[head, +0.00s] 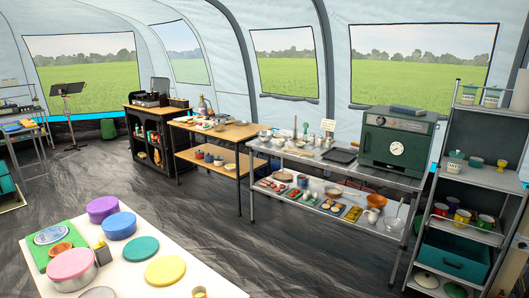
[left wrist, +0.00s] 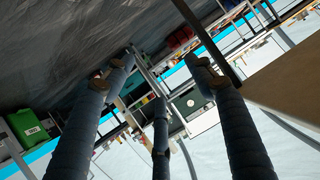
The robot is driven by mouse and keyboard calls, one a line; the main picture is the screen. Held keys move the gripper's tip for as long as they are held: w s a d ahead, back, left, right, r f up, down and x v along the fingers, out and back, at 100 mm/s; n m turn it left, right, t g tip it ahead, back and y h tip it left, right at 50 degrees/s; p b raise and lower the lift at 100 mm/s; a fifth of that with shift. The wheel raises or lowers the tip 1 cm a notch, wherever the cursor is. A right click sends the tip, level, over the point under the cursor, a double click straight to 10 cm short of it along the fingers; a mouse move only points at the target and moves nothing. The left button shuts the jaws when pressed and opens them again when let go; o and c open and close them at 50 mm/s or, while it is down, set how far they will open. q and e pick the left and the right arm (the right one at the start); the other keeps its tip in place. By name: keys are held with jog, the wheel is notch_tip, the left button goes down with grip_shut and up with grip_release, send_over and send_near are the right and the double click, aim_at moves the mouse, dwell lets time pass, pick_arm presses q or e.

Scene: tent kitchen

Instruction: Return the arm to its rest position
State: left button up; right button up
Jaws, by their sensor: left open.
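My left gripper (left wrist: 160,80) shows only in the left wrist view. Its dark blue-grey fingers are spread apart, and nothing is between them. The left wrist view is tilted, with the dark floor at the top and the pale tent wall at the bottom. Neither of my arms shows in the head view, and my right gripper is in neither view.
A white table (head: 205,278) with coloured round tins and lids stands close at front left. A metal table (head: 270,150) bears a green oven (head: 397,143). A metal shelf (head: 468,230) stands at right. Dark floor (head: 165,200) lies open between. A brown panel (left wrist: 285,82) is near the gripper.

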pick_arm(q)
jog(key=s+a+f+n+g+y, duration=0.25)
jog(key=s+a+f, duration=0.25)
jog(key=s+f, duration=0.4)
jog(key=s+a+f+n+g+y, duration=0.1)
jog(key=s+a+f+g+y, duration=0.2)
jog(key=s+f, duration=0.6)
jog(key=s+a+f+g, duration=0.2)
jog(key=s, duration=0.9)
jog(key=s+a+f+n+g, duration=0.1)
jog(key=s+f+g, duration=0.1)
jog(key=s, duration=0.9)
jog(key=shift+s+a+f+y, duration=0.35)
jog(key=shift+a+f+y, duration=0.05)
jog(key=shift+f+y, duration=0.05)
jog(key=shift+g, duration=0.25)
